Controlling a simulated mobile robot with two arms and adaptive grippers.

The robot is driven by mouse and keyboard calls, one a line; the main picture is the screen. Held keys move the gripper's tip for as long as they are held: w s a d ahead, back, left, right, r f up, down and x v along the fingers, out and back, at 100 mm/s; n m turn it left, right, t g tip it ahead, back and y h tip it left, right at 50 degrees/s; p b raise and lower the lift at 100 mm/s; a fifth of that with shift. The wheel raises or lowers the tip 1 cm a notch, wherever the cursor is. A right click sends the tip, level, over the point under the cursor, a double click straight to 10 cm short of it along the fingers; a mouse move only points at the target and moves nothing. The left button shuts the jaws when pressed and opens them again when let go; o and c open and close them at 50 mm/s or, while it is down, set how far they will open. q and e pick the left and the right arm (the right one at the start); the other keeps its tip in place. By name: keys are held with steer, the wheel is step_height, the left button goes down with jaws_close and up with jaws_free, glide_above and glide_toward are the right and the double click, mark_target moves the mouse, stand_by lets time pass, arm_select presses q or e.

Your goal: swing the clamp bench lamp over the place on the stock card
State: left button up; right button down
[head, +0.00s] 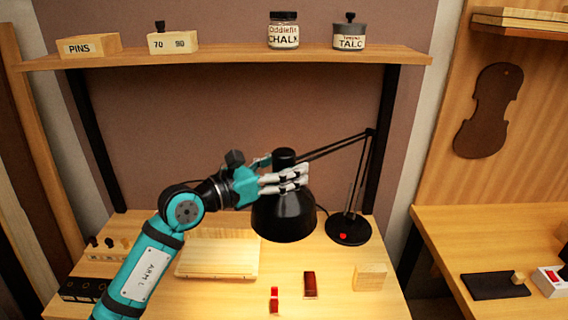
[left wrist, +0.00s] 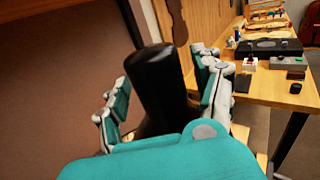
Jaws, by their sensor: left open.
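The black clamp bench lamp (head: 284,215) stands at the back of the bench, its shade hanging low over the bench top and facing down. My left gripper (head: 300,176) is at the narrow top of the lamp head. In the left wrist view the black lamp top (left wrist: 155,85) stands between my spread fingers, with no clear grip on it. A pale flat slab (head: 218,258) lies left of the shade. I cannot make out which thing is the stock card.
A small red piece (head: 274,300), a dark red block (head: 309,285) and a wooden block (head: 370,277) stand on the front of the bench. A shelf (head: 220,57) with jars and boxes runs above. Another bench (head: 500,230) is at the right.

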arm_select(q)
steer(key=shift+c, duration=0.2)
steer(key=c, duration=1.2)
jaws_close()
